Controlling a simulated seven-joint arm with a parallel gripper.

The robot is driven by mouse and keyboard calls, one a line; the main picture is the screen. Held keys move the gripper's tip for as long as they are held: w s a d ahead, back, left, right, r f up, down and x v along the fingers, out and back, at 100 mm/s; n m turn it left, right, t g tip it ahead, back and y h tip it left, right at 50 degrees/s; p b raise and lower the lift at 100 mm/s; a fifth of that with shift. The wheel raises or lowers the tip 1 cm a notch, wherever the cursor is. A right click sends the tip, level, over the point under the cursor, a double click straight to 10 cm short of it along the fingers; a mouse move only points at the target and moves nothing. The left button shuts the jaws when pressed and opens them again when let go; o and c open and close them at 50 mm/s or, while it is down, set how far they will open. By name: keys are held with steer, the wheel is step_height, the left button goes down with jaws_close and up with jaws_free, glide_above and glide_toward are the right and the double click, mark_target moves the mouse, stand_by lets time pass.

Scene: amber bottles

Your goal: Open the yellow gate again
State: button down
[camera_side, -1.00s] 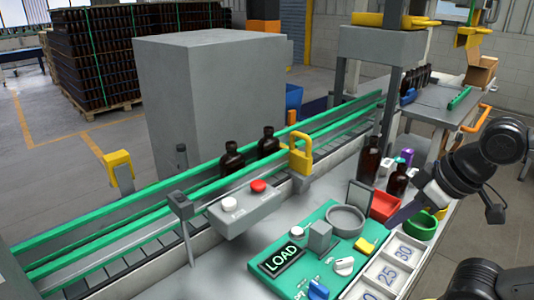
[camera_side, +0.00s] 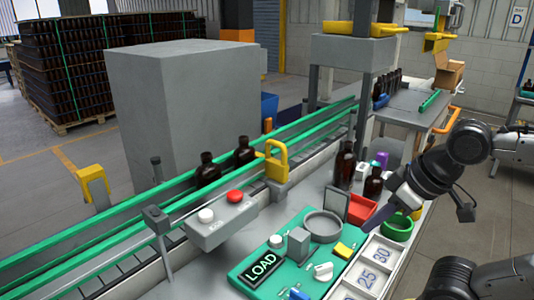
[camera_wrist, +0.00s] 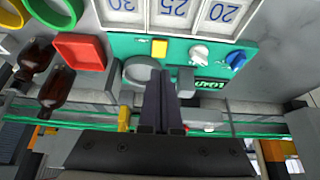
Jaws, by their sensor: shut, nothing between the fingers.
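The yellow gate (camera_side: 271,162), a padlock-shaped piece, stands upright at the near rail of the green-edged conveyor (camera_side: 130,208). Two amber bottles (camera_side: 207,172) stand on the belt to its left. A yellow piece, probably the gate, shows partly beside my fingers in the wrist view (camera_wrist: 123,118). My gripper (camera_side: 372,227) is shut and empty, with dark fingers pointing down-left above the right side of the work table, apart from the gate. In the wrist view my fingers (camera_wrist: 158,88) lie close together. Whether the gate blocks the belt is unclear.
A grey button box (camera_side: 222,222) with white and red buttons sits in front of the conveyor. A green LOAD panel (camera_side: 243,272) with knobs lies on the table. Two amber bottles (camera_side: 345,165), a red tray (camera_side: 362,210) and a green ring (camera_side: 398,228) stand near my gripper.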

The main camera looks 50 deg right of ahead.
stand_by(0.4)
steer(key=c, duration=1.2)
jaws_free()
steer(key=shift+w+d, duration=0.15)
steer(key=shift+w, duration=0.1)
steer(key=shift+c, duration=0.2)
steer(key=o, duration=0.4)
steer(key=w+d+t, duration=0.1)
steer(key=w+d, duration=0.1)
steer(key=w, duration=0.2)
steer(key=w+d+t+h, duration=0.1)
steer(key=w+d, duration=0.1)
steer(key=w, duration=0.2)
steer(key=w+d+t+h, duration=0.1)
steer(key=w+d+t, duration=0.1)
steer(key=w, duration=0.1)
steer(key=shift+w+d+r, duration=0.25)
steer(key=shift+w+r, duration=0.1)
steer(key=shift+w, duration=0.05)
steer(key=shift+o, duration=0.2)
steer(key=n+t+y, duration=0.2)
steer(key=t, duration=0.6)
glide_toward(274, 143)
steer(key=w, duration=1.3)
steer(key=shift+w+d+f, duration=0.2)
steer(key=shift+d+f, duration=0.1)
steer(key=shift+f, duration=0.1)
jaws_close()
